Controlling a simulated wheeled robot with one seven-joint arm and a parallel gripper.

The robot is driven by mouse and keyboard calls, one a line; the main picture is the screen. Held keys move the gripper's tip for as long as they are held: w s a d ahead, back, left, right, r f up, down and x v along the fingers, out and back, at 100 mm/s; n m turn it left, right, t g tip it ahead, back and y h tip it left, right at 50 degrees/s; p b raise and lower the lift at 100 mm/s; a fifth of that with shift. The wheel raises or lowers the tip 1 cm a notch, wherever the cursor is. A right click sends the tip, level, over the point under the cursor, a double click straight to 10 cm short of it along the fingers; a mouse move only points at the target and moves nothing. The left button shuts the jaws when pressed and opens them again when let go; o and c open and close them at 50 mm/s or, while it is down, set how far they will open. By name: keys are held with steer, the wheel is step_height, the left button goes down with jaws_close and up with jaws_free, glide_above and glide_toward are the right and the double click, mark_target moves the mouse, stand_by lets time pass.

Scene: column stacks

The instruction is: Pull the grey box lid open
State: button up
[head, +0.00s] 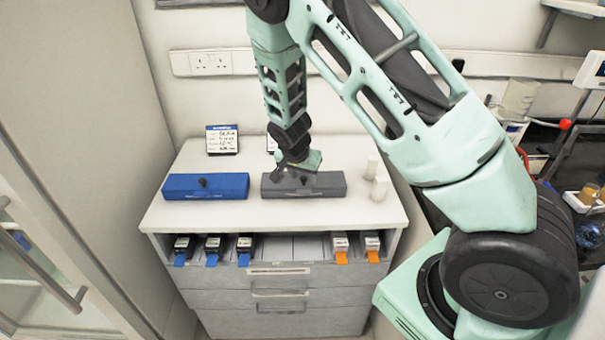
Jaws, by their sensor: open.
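The grey box (325,186) stands on the white top of the drawer cabinet, right of centre, with its lid down. A small dark knob shows on the lid near its middle. My gripper (284,176) hangs from above at the left half of the grey box, close over the lid and left of the knob. Its jaws are open and empty. Whether the fingertips touch the lid cannot be told, as the wrist hides part of the box.
A blue box (206,187) with a dark knob stands to the left. Two white cylinders (378,187) stand just right of the grey box. A small sign (222,140) is at the back.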

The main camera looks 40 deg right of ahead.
jaws_close()
steer(key=shift+w+r, duration=0.1)
steer(key=shift+r, duration=0.05)
